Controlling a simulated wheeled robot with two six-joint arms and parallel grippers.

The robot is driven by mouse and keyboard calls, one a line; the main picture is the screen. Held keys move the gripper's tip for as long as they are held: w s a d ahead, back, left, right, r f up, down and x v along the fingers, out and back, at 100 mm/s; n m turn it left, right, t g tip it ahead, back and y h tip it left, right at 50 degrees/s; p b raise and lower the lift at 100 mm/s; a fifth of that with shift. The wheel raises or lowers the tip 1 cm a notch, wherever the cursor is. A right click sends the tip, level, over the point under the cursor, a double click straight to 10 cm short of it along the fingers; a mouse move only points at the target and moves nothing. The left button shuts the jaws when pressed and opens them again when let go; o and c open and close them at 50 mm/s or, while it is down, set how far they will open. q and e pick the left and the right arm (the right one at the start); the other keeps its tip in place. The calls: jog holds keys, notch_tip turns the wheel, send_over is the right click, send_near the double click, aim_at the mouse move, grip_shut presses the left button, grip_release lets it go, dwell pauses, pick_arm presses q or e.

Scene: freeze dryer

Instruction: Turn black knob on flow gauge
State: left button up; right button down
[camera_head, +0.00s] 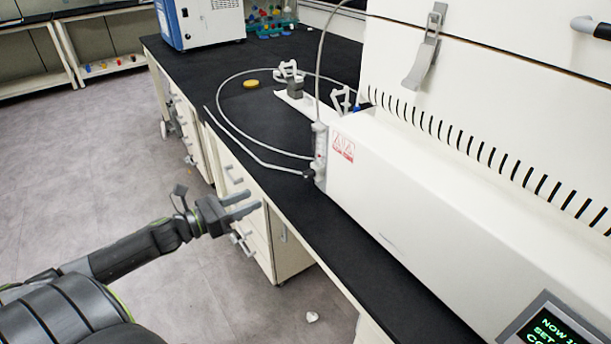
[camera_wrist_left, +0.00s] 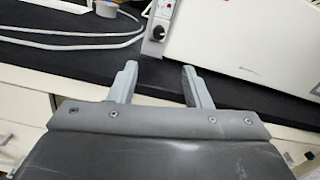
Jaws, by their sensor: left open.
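The flow gauge (camera_head: 319,150) is a slim upright white piece at the left end of the white freeze dryer (camera_head: 420,205). Its small black knob (camera_head: 309,174) sits low on the gauge, facing left. In the left wrist view the black knob (camera_wrist_left: 158,32) shows at the top centre, on the gauge (camera_wrist_left: 155,45). My left gripper (camera_head: 257,203) is open and empty, in front of the bench edge. It is apart from the knob, which lies beyond the fingertips in the left wrist view (camera_wrist_left: 160,68). My right gripper is not in view.
The black bench top (camera_head: 270,125) runs from the back to the lower right. A pale hose (camera_head: 250,152) loops over it to the gauge. A yellow disc (camera_head: 251,84) and a white clamp piece (camera_head: 296,95) lie behind. Drawers with handles (camera_head: 240,185) are below the bench.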

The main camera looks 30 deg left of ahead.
aim_at(304, 176)
pick_arm(q)
jog(key=p+x, duration=0.3)
jog(key=x, duration=1.2)
jog(key=shift+w, duration=0.2)
jog(key=shift+w+d+p, duration=0.2)
jog(key=shift+w+p, duration=0.15)
jog(key=shift+w, duration=0.2)
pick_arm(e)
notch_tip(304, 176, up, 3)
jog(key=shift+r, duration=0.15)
pick_arm(q)
jog(key=shift+c, duration=0.2)
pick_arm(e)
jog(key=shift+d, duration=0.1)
pick_arm(q)
grip_shut()
